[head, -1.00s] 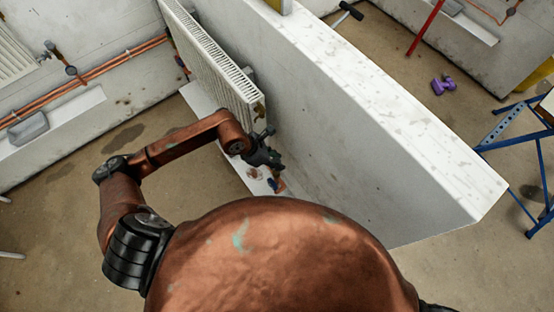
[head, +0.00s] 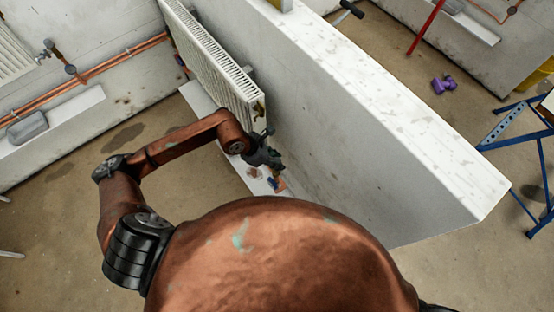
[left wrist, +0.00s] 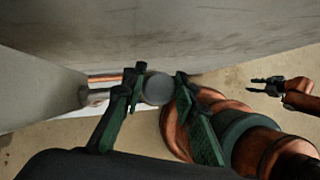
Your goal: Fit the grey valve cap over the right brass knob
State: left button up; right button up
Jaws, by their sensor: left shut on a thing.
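The grey valve cap (left wrist: 158,88) shows as a round grey disc in the left wrist view. It sits between the green-padded fingers of my left gripper (left wrist: 157,97), which is shut on it. In the head view my left gripper (head: 266,152) is at the near end of the radiator, beside the white wall.
The radiator (head: 215,65) stands against the partition wall (head: 340,130). A copper pipe (left wrist: 103,78) and a silvery fitting (left wrist: 98,96) lie left of my left fingers. Open floor lies left.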

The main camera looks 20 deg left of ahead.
pick_arm(q)
jog(key=o, duration=0.9)
jog(key=shift+o, duration=0.6)
jog(key=o, duration=0.3)
jog(key=shift+r+p, duration=1.35)
jog(key=shift+r, duration=1.1)
